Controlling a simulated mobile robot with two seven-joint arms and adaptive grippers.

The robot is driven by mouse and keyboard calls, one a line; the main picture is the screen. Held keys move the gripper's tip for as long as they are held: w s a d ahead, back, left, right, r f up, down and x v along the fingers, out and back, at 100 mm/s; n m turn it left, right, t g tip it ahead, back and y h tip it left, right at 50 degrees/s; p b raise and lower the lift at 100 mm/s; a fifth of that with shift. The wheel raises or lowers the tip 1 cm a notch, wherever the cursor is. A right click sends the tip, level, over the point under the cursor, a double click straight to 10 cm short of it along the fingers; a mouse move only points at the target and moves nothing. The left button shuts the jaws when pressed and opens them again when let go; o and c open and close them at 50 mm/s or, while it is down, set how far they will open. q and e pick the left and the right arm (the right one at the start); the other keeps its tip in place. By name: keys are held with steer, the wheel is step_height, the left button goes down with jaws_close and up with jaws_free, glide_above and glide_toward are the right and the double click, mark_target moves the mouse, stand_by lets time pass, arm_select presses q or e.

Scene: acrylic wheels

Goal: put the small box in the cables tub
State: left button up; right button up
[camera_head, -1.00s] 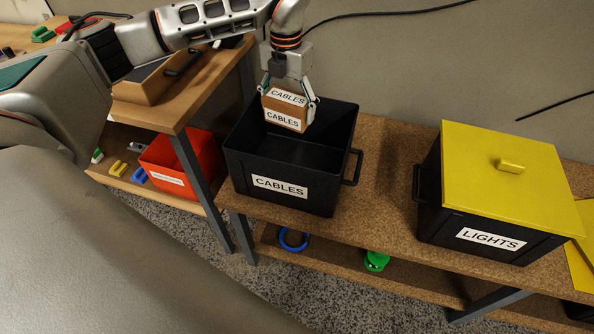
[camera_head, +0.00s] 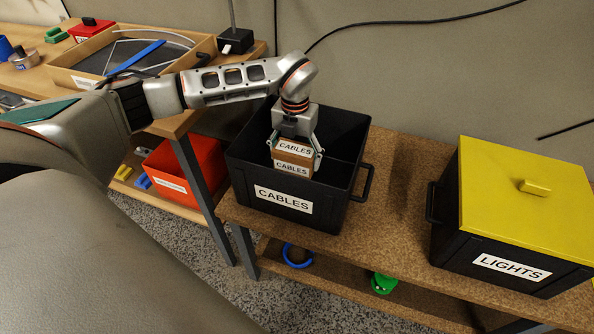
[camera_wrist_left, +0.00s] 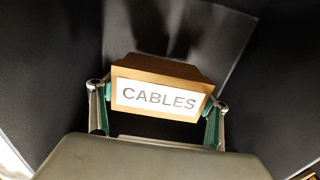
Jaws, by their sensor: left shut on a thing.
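The small box (camera_head: 293,157) is brown with white CABLES labels on its top and front. My left gripper (camera_head: 295,150) is shut on it, with one finger on each side, and holds it upright inside the open cables tub. The cables tub (camera_head: 247,178) is black, with a CABLES label on its front and a handle on its right side. In the left wrist view the box (camera_wrist_left: 160,72) sits between the fingers with dark tub walls around it. Whether the box touches the tub floor cannot be told. My right gripper is not in view.
A black lights tub (camera_head: 452,232) with a yellow lid (camera_head: 525,205) stands to the right on the same shelf. A wooden tray (camera_head: 100,50) lies on the left table. Bare shelf (camera_head: 400,190) lies between the tubs.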

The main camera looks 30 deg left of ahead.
mark_target(295, 171)
arm_select(q)
steer(key=shift+f, duration=0.25)
step_height(295, 171, down, 5)
steer(key=shift+f+b, duration=0.15)
steer(key=shift+b, duration=0.6)
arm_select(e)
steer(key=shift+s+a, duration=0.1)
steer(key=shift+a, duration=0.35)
arm_select(q)
steer(key=o, duration=1.2)
steer(key=shift+o, duration=0.2)
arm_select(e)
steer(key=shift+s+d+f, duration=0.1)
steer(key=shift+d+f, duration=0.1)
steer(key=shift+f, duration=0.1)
